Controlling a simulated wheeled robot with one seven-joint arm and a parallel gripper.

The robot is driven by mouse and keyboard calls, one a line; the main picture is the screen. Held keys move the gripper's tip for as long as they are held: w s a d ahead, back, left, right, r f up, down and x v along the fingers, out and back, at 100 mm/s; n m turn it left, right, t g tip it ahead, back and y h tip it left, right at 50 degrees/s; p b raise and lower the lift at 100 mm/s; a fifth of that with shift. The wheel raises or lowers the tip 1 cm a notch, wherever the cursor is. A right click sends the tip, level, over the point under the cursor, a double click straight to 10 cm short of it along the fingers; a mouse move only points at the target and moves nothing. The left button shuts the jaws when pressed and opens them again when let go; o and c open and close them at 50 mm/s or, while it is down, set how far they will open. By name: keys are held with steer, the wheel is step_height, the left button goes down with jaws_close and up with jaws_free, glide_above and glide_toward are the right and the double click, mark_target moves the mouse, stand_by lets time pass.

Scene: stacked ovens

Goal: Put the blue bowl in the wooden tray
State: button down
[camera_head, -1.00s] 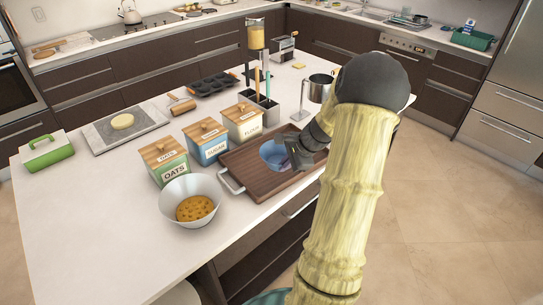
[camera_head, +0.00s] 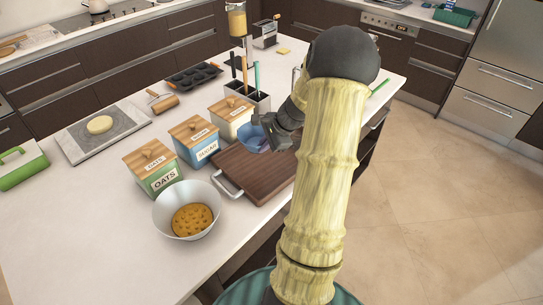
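The blue bowl (camera_head: 250,137) is at the far edge of the wooden tray (camera_head: 252,179), close to the flour canister. My gripper covers its right part. I cannot tell whether the bowl rests on the tray or hangs above it. The wooden tray is a brown board with a raised light handle on its left, lying by the counter's front edge; its right end is behind my arm. My gripper (camera_head: 271,133) is at the bowl's right side, pointing left. Its fingertips are dark and partly hidden, so their opening does not show.
Oats (camera_head: 153,166), sugar (camera_head: 194,141) and flour (camera_head: 231,119) canisters stand left of and behind the tray. A white bowl with cookies (camera_head: 188,210) is in front of the oats. A utensil holder (camera_head: 247,98) stands behind the flour. The counter's left front is clear.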

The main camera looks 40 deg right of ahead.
steer(key=shift+f, duration=0.1)
glide_toward(257, 174)
steer(key=shift+w+a+r+p, duration=0.15)
steer(key=shift+w+a, duration=0.15)
steer(key=shift+w, duration=0.2)
steer(key=shift+w+a+r+p, duration=0.15)
steer(key=shift+w+a, duration=0.15)
steer(key=shift+w, duration=0.2)
steer(key=shift+f, duration=0.1)
steer(key=shift+f+p, duration=0.3)
steer(key=shift+f, duration=1.7)
steer(key=shift+f, duration=0.2)
steer(key=c, duration=1.7)
jaws_free()
steer(key=shift+r, duration=0.2)
